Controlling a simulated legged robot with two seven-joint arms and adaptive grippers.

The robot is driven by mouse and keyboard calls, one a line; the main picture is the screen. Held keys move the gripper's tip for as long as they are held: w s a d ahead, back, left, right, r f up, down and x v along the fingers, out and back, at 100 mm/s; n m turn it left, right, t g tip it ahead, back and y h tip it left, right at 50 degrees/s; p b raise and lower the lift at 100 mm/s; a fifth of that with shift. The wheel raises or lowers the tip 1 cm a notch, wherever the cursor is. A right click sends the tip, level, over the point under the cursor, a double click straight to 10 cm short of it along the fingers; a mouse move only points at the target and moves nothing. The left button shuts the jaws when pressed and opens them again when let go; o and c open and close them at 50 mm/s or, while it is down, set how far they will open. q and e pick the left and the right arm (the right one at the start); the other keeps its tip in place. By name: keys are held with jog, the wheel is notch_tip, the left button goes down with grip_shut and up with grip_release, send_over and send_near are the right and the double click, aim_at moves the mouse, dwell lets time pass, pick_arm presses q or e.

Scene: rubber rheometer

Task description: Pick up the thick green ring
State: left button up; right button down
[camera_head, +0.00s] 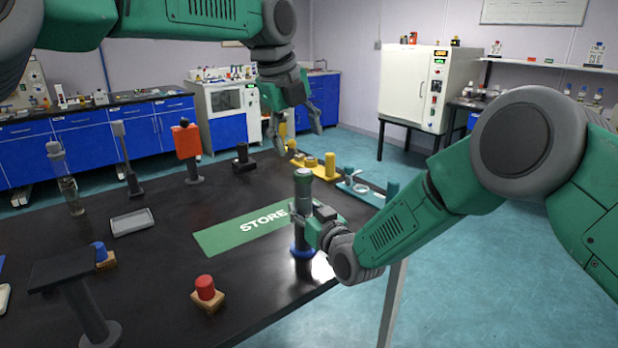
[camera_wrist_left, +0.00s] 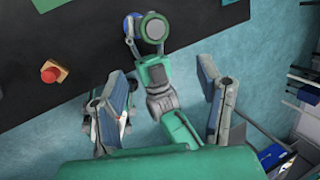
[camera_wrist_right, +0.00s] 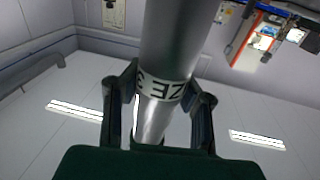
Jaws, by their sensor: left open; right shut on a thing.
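A thick green ring (camera_wrist_left: 143,29) shows from above in the left wrist view, around the grey top of an upright cylinder. In the head view the cylinder (camera_head: 303,187) has a greenish top and stands over a blue round base (camera_head: 302,249) near the table's edge. My right gripper (camera_head: 322,222) is shut on the cylinder; the right wrist view shows the fingers on both sides of its grey body (camera_wrist_right: 172,45) and white lettered band. My left gripper (camera_head: 297,122) is open and empty, higher up and behind the cylinder. I cannot tell whether the ring is loose.
The black table (camera_head: 160,265) carries a green STORE mat (camera_head: 230,230), a red button (camera_head: 205,288), a blue button (camera_head: 99,251), a grey tray (camera_head: 131,222) and several stands. A teal tray (camera_head: 372,197) and yellow parts (camera_head: 330,162) lie at the far edge. My right arm spans the right side.

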pick_arm(q)
jog(key=m, duration=0.3)
jog(key=m+y, duration=0.1)
jog(key=m, duration=0.6)
send_over(304, 171)
jog(key=s, duration=0.2)
jog(key=f, duration=0.3)
jog(key=shift+w+f+t, duration=0.25)
jog(key=shift+f+t, duration=0.05)
jog(key=shift+t, duration=0.1)
jog(key=shift+w+a+f, duration=0.15)
jog(key=shift+a+f, duration=0.1)
jog(key=shift+f, duration=0.25)
jog(key=x, duration=0.4)
jog(key=shift+a+f, duration=0.3)
jog(key=shift+d+f, duration=0.2)
jog(key=shift+d, duration=0.35)
jog(key=c, duration=0.6)
jog(key=shift+c, duration=1.1)
jog(key=shift+s+a, duration=0.2)
